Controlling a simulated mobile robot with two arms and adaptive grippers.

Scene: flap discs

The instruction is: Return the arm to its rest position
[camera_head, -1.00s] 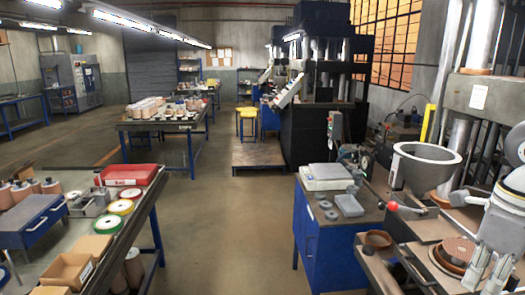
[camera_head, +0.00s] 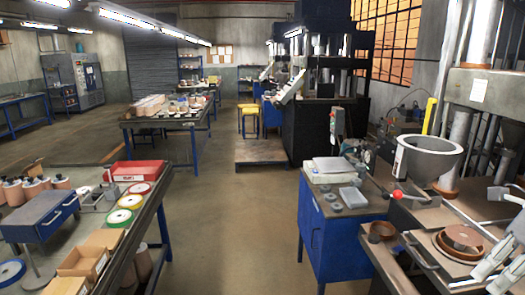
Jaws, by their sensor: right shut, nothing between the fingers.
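My right gripper (camera_head: 485,279) is at the lower right edge of the camera_head view, with its light grey fingers shut and empty. Most of my right arm is cut off by the right edge. My left gripper is not in view.
A large grey bowl (camera_head: 430,158) and a small brown bowl (camera_head: 381,231) stand near the right arm. A blue cabinet (camera_head: 338,242) is left of them. A bench with a red tray (camera_head: 136,170) and cardboard boxes (camera_head: 84,262) is at left. The floor between (camera_head: 235,220) is clear.

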